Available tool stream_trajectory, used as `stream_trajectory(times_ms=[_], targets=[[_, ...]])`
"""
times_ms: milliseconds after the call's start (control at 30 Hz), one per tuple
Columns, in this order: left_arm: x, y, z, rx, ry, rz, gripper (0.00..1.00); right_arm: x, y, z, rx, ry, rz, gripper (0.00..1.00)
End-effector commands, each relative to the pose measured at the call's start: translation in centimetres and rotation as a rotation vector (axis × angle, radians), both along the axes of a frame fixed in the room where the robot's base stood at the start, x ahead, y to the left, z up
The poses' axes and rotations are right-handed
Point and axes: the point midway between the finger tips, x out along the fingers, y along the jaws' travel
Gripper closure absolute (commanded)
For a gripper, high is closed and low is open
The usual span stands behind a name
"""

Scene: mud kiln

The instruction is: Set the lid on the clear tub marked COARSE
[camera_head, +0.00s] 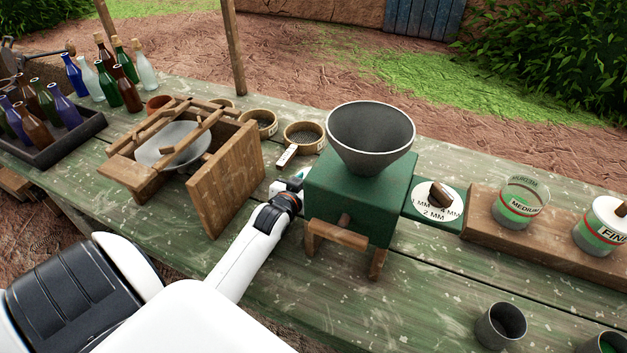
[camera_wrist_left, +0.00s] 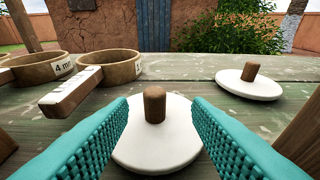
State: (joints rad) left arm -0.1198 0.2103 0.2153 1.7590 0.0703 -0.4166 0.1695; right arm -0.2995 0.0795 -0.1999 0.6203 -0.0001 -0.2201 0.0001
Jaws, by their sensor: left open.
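A round white lid (camera_wrist_left: 140,158) with an upright brown knob (camera_wrist_left: 154,104) lies on the table in the left wrist view. My left gripper (camera_wrist_left: 159,101) is open, with its teal fingers on either side of the knob and visible gaps between. In the head view, my left gripper (camera_head: 290,185) is beside the green grinder (camera_head: 345,205), which partly hides it; I cannot make out the lid there. A second white lid (camera_wrist_left: 248,88) with a knob lies farther right in the wrist view. No tub marked COARSE shows. My right gripper is not in view.
The clear MEDIUM tub (camera_head: 515,215) is open on a wooden block (camera_head: 480,218); the FINE tub (camera_head: 596,238) has a white lid. Handled sieves (camera_head: 303,137) lie beyond my gripper. A wooden frame (camera_head: 228,178) stands left of my arm. Metal cups (camera_head: 500,328) stand at front right.

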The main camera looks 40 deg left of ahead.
Motion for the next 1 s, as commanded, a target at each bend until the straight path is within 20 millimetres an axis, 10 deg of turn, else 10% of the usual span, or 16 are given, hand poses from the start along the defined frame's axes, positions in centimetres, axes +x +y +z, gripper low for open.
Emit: stream_trajectory(times_ms=[667,1000], targets=[[4.4,1.6,-1.6,0.002,0.0,-0.002,0.55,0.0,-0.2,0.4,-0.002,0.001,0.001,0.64],[4.4,1.6,-1.6,0.002,-0.001,-0.001,1.0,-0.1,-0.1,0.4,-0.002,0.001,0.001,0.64]])
